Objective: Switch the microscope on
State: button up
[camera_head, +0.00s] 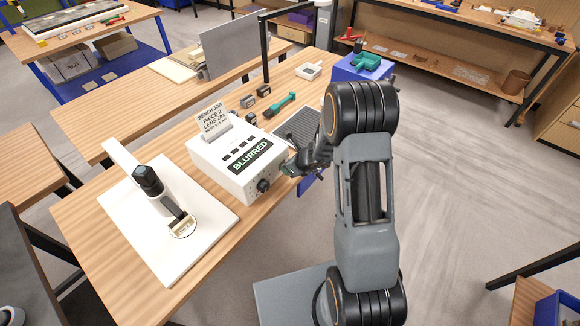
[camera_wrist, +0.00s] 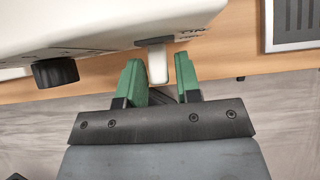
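The microscope (camera_head: 150,183) stands upright on a white base plate (camera_head: 150,255) at the left of the bench. To its right is a white control box (camera_head: 217,165) whose dark display (camera_head: 251,156) reads BLURRED. A black knob (camera_head: 263,185) is on its front face; it also shows in the wrist view (camera_wrist: 55,72). A pale switch lever (camera_wrist: 157,66) on a dark mount sticks out of the box's face. My gripper (camera_head: 290,168) is at the box's right front corner. In the wrist view its green fingers (camera_wrist: 158,72) are apart, one each side of the lever, with small gaps showing.
A dark ribbed panel (camera_head: 297,128) lies just beyond my gripper. A green-handled tool (camera_head: 280,104), small dark blocks and a white tray (camera_head: 308,71) lie farther back.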

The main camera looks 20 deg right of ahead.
jog(key=shift+o, duration=1.1)
jog(key=shift+r, duration=0.1)
jog(key=v, duration=1.3)
jog(key=shift+s+r, duration=0.2)
jog(key=shift+r, duration=0.05)
jog(key=shift+d, duration=0.1)
jog(key=s+a+r+n+h+b, duration=0.1)
jog(key=s+r+n, duration=0.2)
jog(key=n, duration=0.6)
jog(key=s+a+r+n+g+h+b, duration=0.1)
jog(key=s+r+n, duration=0.3)
jog(key=s+n, duration=0.4)
jog(key=s+a+r+n+h+b, duration=0.2)
jog(key=s+n, duration=0.3)
jog(key=n, duration=0.6)
jog(key=shift+s+a+r+n+g+h, duration=0.25)
jog(key=shift+a+r+n, duration=0.2)
jog(key=shift+r, duration=0.35)
